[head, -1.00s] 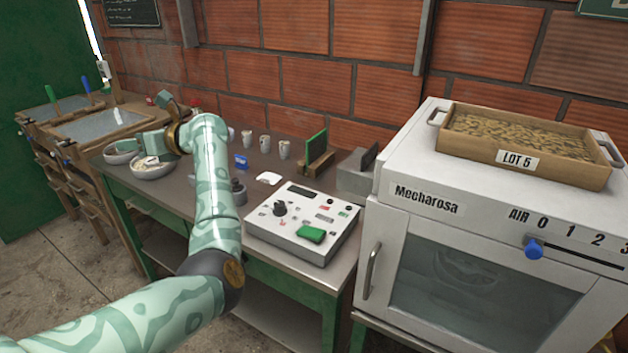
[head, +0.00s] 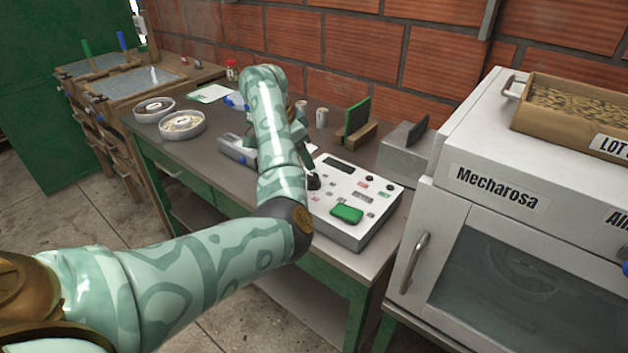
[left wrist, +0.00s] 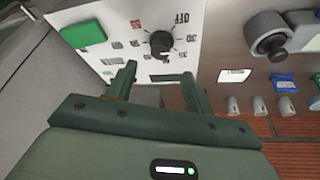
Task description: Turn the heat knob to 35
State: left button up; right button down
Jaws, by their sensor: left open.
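The heat knob (left wrist: 161,43) is a black dial on the white control box (head: 371,224). In the left wrist view, OFF, 30 and 35 are printed around it. In the head view the knob (head: 313,182) shows just right of my left arm. My left gripper (left wrist: 157,72) is open and empty, with its two fingers pointing toward the panel and the knob apart from them, beyond and between the tips. In the head view the gripper is mostly hidden behind my left arm. My right gripper is not seen.
A green button (head: 347,213) sits on the panel. The Mecharosa oven (head: 497,195) stands right of the table, with a wooden tray (head: 560,117) on top. Two bowls (head: 183,125) are at the table's left. Cups (head: 322,117) and a green board in a wooden stand (head: 357,114) stand behind.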

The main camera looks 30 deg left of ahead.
aim_at(313, 176)
pick_arm(q)
jog(key=b+x, duration=0.2)
jog(key=x, duration=0.5)
jog(key=shift+f+b, duration=0.15)
jog(key=shift+b, duration=0.2)
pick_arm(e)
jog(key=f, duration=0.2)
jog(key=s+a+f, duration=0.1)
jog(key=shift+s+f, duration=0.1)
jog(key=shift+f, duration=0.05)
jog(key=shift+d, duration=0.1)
pick_arm(q)
jog(key=shift+c, duration=0.6)
jog(key=c, duration=0.9)
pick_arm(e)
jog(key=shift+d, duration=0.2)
